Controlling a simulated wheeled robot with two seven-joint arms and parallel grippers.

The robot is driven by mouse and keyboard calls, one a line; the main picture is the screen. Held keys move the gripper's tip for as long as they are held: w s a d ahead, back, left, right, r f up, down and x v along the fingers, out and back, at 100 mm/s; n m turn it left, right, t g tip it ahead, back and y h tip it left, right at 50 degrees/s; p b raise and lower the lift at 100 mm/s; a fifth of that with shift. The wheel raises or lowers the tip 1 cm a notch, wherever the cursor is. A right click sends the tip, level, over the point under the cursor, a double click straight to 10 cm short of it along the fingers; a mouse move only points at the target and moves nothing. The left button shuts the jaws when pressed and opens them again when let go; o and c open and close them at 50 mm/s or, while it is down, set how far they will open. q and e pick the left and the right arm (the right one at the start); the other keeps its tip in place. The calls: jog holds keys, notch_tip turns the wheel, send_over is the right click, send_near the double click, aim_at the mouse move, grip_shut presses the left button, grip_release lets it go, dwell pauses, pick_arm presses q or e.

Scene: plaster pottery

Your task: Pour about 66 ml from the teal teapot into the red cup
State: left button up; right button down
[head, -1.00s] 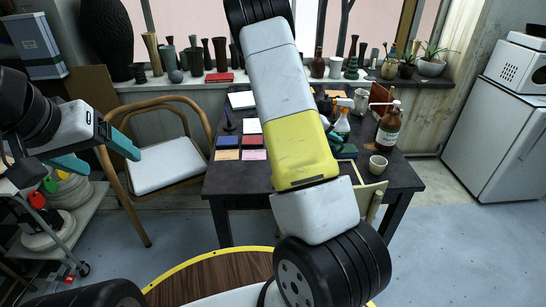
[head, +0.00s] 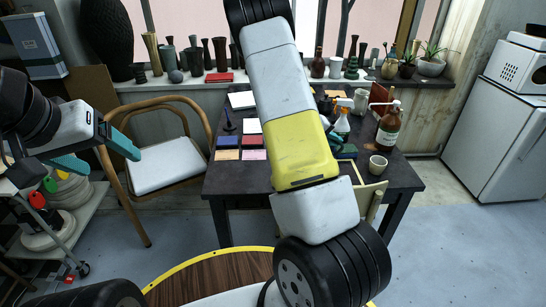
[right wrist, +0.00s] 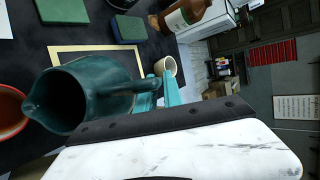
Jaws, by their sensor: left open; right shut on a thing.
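The teal teapot (right wrist: 95,90) fills much of the left of the right wrist view, its dark mouth facing the camera. My right gripper (right wrist: 155,97) is shut on its handle side. The red cup (right wrist: 12,126) is cut off at the left edge, with brownish liquid showing inside. The teapot's spout lip is right beside the cup's rim; I cannot tell how high it is above it, and no stream shows. My left gripper (head: 100,156) is open and empty, away from the table at the left.
The dark table (head: 408,178) holds a cream cup (head: 377,165), a brown bottle (head: 389,128), a spray bottle (head: 342,125) and a light wooden frame (right wrist: 92,48). A chair (head: 165,165) stands left of the table. Vases line the windowsill behind.

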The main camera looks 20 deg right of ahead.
jog(key=shift+d, duration=0.1)
jog(key=shift+s+d+f+m+t+y+b, duration=0.5)
jog(key=shift+d+f+y, duration=0.85)
jog(key=shift+f+y, duration=0.2)
jog(key=shift+s+d+f+m+t+y+b, duration=0.35)
jog(key=shift+d+f+t+y+b, duration=0.15)
jog(key=shift+d+f+y, duration=1)
jog(key=shift+s+d+f+m+t+y+b, duration=0.5)
jog(key=shift+d+f+y, duration=0.7)
jog(key=shift+f+y, duration=0.45)
jog(key=shift+w+r, duration=0.1)
jog(key=shift+r, duration=0.05)
